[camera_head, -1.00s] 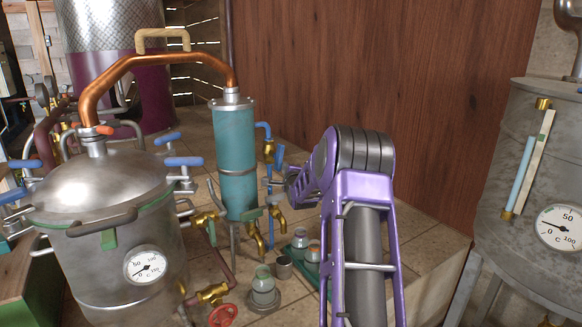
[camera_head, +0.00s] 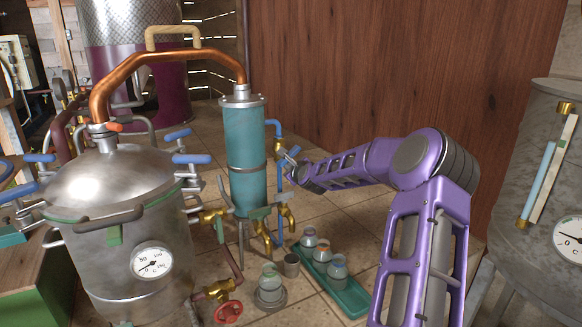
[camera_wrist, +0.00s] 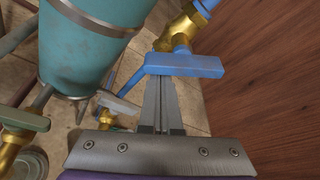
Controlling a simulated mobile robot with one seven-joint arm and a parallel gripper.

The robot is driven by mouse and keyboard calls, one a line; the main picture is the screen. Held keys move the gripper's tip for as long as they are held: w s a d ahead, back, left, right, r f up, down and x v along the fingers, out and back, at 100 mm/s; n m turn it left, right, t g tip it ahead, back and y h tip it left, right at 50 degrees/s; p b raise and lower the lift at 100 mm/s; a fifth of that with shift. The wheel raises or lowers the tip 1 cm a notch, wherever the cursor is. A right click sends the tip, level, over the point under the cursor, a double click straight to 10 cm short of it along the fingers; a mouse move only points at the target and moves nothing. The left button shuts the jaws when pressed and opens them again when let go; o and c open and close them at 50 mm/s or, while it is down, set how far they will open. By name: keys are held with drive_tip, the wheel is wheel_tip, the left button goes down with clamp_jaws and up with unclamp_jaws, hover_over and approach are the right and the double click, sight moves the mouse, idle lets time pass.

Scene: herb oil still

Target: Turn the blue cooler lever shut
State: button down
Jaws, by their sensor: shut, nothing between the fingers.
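The blue cooler lever (camera_wrist: 185,65) is a flat blue handle on a brass valve (camera_wrist: 181,32) in a blue pipe, beside the teal cooler (camera_wrist: 90,45). In the wrist view it lies crosswise, at a slant to the pipe. My gripper (camera_wrist: 160,84) is shut and empty, its fingertips right at the lever's near edge; I cannot tell whether they touch. In the head view my gripper (camera_head: 285,157) is at the right side of the teal cooler (camera_head: 246,150), and the lever is small and partly hidden there.
Brass taps with green handles (camera_wrist: 22,118) sit low around the cooler. A green tray (camera_head: 345,298) with jars stands on the tiled floor below. A steel still pot (camera_head: 120,220) is at left, a wooden wall (camera_head: 390,70) behind, and a grey tank (camera_head: 535,190) at right.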

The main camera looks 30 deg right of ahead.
drive_tip(key=m, duration=0.1)
drive_tip(key=m+y, duration=0.1)
drive_tip(key=a+r+m+y, duration=0.1)
drive_tip(key=m, duration=0.1)
drive_tip(key=shift+a, duration=0.1)
drive_tip(key=shift+r+b, duration=0.15)
drive_tip(key=shift+b, duration=0.15)
idle(0.4)
drive_tip(key=s+b, duration=0.1)
drive_tip(key=s, duration=0.8)
drive_tip(key=shift+s+f+b, duration=0.2)
drive_tip(key=shift+f+b, duration=0.15)
drive_tip(key=shift+f, duration=0.05)
drive_tip(key=c, duration=1.5)
unclamp_jaws()
drive_tip(key=shift+c, duration=0.2)
